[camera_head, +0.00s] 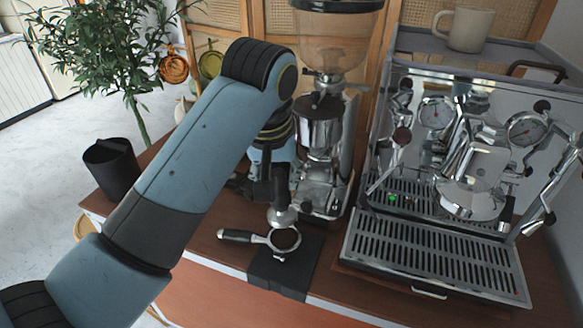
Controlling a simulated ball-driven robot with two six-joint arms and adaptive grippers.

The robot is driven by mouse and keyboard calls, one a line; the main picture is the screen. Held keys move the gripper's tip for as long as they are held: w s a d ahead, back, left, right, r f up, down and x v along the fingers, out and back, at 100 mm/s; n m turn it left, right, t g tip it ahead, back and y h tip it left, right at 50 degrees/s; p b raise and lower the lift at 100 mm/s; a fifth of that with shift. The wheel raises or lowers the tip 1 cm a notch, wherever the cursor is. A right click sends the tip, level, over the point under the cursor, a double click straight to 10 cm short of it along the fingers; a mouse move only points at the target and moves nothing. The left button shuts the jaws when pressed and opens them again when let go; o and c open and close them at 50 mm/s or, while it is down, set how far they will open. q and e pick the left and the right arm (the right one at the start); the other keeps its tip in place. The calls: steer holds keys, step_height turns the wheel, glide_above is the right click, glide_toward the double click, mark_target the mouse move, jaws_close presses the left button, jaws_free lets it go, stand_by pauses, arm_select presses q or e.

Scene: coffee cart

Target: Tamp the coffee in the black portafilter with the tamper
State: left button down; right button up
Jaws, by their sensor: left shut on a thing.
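The black portafilter (238,236) lies on a black mat (285,270) at the front of the wooden cart top. Its black handle points left, and its round basket (285,240) shows a dark brown surface that looks like coffee. The tamper (282,216) has a silvery metal base and hangs at the basket's rear edge in this view; whether it touches the basket I cannot tell. My left gripper (280,188) is shut on the tamper from above, its fingers dark and partly hidden by my arm. My right gripper does not show.
A coffee grinder (322,130) stands close behind the mat. A chrome espresso machine (450,170) with a slatted drip tray (430,258) fills the right side, with a beige mug (468,28) on top.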

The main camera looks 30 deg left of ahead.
mark_target(281, 207)
arm_select(q)
steer(key=x, duration=0.3)
steer(key=shift+s+d, duration=0.2)
steer(key=shift+s, duration=0.1)
steer(key=shift+s+f, duration=0.1)
steer(key=shift+f, duration=0.85)
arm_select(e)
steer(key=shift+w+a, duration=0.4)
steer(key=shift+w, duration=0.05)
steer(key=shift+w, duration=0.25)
arm_select(q)
steer(key=shift+f, duration=0.1)
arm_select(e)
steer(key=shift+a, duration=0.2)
arm_select(q)
steer(key=shift+d+f, duration=0.1)
steer(key=shift+f, duration=0.15)
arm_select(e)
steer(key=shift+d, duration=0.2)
arm_select(q)
steer(key=shift+f, duration=0.85)
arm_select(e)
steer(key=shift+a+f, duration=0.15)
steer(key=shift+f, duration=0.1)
